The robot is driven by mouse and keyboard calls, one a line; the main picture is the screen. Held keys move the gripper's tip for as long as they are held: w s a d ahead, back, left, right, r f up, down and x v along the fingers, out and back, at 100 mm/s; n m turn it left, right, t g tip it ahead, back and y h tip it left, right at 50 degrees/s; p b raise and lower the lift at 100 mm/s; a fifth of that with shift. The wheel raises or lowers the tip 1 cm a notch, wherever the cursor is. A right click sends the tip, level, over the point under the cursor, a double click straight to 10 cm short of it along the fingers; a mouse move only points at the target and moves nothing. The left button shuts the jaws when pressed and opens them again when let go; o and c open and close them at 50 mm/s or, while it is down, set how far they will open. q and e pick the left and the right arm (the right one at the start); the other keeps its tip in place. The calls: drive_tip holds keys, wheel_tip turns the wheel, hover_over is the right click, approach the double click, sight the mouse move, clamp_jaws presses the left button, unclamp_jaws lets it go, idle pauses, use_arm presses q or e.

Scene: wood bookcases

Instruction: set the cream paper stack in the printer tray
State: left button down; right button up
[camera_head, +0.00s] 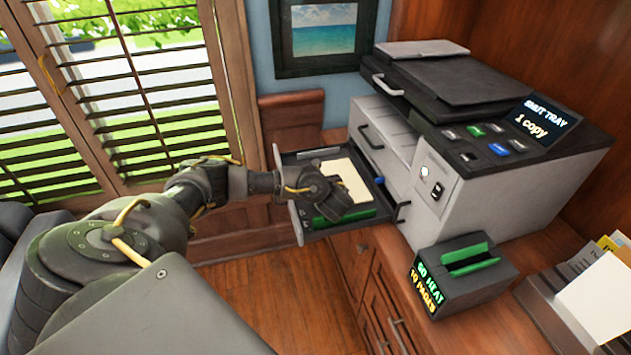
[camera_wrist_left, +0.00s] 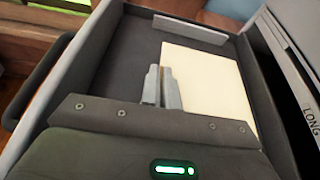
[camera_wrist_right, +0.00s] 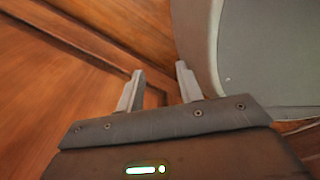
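The printer tray (camera_head: 292,164) is pulled out on the left side of the printer (camera_head: 400,135). The cream paper stack (camera_head: 345,178) lies in it; it also shows flat on the dark tray floor in the left wrist view (camera_wrist_left: 212,85). My left gripper (camera_wrist_left: 160,86) is over the tray with its fingers together at the stack's left edge. I see nothing between them; whether they touch the stack I cannot tell. My right gripper (camera_wrist_right: 160,82) is open and empty, seen only in its own wrist view.
A small dark box (camera_head: 455,285) with green-lit text stands in front of the printer. A paper holder (camera_head: 580,300) is at the right. The tray juts out over the floor beside the wooden cabinet (camera_head: 375,290). Shuttered windows are at the left.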

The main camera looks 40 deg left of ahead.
use_arm(q)
drive_tip(key=shift+f, duration=0.15)
drive_tip(key=c, duration=1.7)
unclamp_jaws()
